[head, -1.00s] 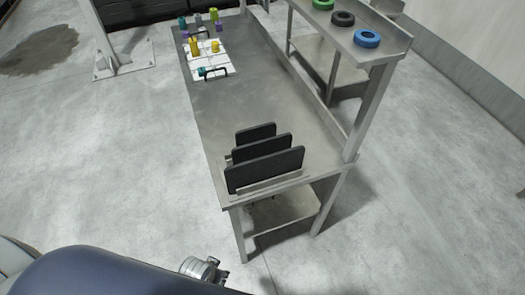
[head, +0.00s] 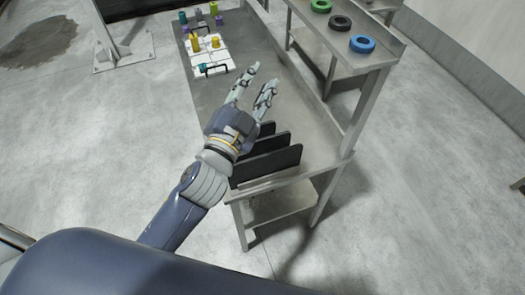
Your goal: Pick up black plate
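Several black plates (head: 272,165) stand upright in a row, in a rack at the near end of the steel table (head: 315,168). My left gripper (head: 257,82) reaches over the table in the head view, its fingers spread apart, open and empty. It appears above and beyond the plates, pointing toward the far end. My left wrist and hand hide the left part of the farther plates. I cannot tell its exact height above them. My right gripper is not in view.
A white board (head: 212,58) with yellow pieces and black handles lies on the table's far end. Green, black and blue rings (head: 362,43) sit on the raised shelf (head: 375,62) at right. The table's middle is bare.

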